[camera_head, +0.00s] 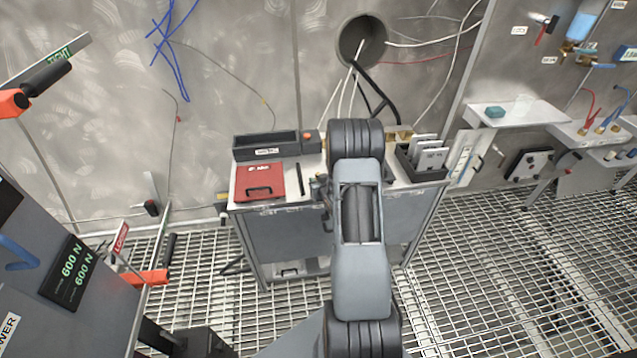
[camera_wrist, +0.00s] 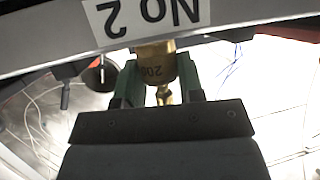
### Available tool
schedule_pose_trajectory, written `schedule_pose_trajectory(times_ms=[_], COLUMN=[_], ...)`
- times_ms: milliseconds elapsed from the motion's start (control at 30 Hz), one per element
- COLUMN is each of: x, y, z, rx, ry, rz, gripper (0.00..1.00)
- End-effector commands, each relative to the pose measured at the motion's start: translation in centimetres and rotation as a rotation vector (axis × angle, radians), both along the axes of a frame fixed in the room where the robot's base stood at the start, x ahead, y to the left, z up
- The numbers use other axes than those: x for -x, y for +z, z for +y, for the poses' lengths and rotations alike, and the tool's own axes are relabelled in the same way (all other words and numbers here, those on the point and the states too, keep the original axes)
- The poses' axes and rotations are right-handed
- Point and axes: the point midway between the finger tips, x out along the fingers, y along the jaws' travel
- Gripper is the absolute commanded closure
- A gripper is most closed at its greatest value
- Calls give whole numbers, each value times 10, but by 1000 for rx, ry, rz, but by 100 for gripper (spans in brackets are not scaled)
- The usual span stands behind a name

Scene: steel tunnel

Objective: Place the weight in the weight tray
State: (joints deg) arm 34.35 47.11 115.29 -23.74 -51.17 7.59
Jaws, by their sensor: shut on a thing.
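In the wrist view, my gripper (camera_wrist: 159,84) has its green fingers shut on a brass weight (camera_wrist: 155,68) marked 200, with a narrow knob. A curved grey band with a white "No 2" label (camera_wrist: 150,12), seen upside down, crosses the top of that view against the weight's edge. I cannot tell whether they touch, or whether the band belongs to the weight tray. In the head view, my arm hides the gripper and the held weight. A long dark open tray (camera_head: 265,147) with a white label sits at the cart's back left; I cannot make out its label.
The cart (camera_head: 285,235) stands by the wall and carries a red case (camera_head: 260,182) and a dark holder with white cards (camera_head: 428,160). Brass pieces (camera_head: 400,133) show behind my arm. A console with a 600 N display (camera_head: 73,272) is at left. Grating floor is open at right.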

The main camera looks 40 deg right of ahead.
Motion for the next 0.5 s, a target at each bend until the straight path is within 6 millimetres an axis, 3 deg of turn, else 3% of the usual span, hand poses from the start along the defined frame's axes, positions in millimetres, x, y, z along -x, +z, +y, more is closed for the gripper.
schedule_pose_trajectory(times_ms=[200,233,500], x=[0,0,0], y=[-2,-2,-2], z=[0,0,0], rx=[0,0,0], ry=[0,0,0], rz=[-1,0,0], gripper=[94,62,39])
